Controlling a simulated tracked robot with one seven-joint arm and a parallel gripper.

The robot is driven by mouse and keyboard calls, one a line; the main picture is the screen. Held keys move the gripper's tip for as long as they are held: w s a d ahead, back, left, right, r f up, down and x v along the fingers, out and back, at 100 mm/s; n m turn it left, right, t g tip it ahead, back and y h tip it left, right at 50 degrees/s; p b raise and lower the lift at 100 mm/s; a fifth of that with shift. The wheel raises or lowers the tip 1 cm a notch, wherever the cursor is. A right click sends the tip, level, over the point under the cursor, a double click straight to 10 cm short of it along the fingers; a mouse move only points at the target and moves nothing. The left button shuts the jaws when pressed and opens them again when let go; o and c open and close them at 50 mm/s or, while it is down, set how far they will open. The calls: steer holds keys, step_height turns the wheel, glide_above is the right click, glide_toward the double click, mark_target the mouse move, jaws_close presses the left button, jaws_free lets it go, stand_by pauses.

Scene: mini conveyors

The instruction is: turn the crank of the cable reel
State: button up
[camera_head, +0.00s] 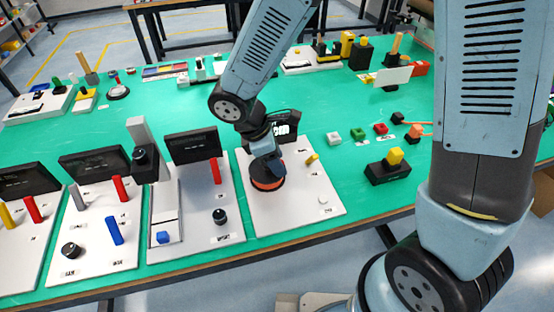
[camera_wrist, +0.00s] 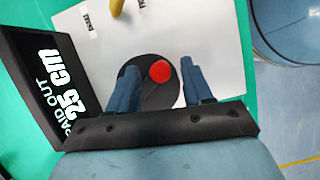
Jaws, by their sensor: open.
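The cable reel stands on a white board (camera_head: 315,205). Its dark round disc (camera_wrist: 150,95) carries a red knob (camera_wrist: 160,72), the crank handle, and an orange rim (camera_head: 267,185) shows below my gripper in the head view. My gripper (camera_head: 267,160) is over the disc, fingers pointing down. In the wrist view my gripper (camera_wrist: 158,80) is open, one blue finger on each side of the red knob with gaps between. In the head view my gripper hides the knob. The black display (camera_wrist: 45,85) reads "PAID OUT 25 cm".
A board with a black screen (camera_head: 192,146) stands close on the left. A black block with a yellow top (camera_head: 388,168) stands on the right. Green mat (camera_head: 345,195) is free between.

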steer(key=v, duration=1.3)
steer(key=shift+a, duration=0.1)
steer(key=w+d+r+m+t+y, duration=0.15)
steer(key=d+r+m, duration=0.3)
steer(key=d, duration=0.45)
steer(key=w+d+r+m+g+y, duration=0.1)
steer(key=w+d+r+m, duration=0.1)
steer(key=d+r+m, duration=0.35)
steer(key=s+d+r+m+t+y, duration=0.1)
steer(key=s+d+r+m+t, duration=0.1)
steer(key=d+m, duration=0.3)
steer(key=s+d+r+m+t, duration=0.2)
steer(key=s+d+m, duration=0.2)
steer(key=d, duration=0.9)
steer(key=shift+s+m+y, duration=0.35)
steer(key=shift+s+m, duration=0.05)
steer(key=shift+m, duration=0.5)
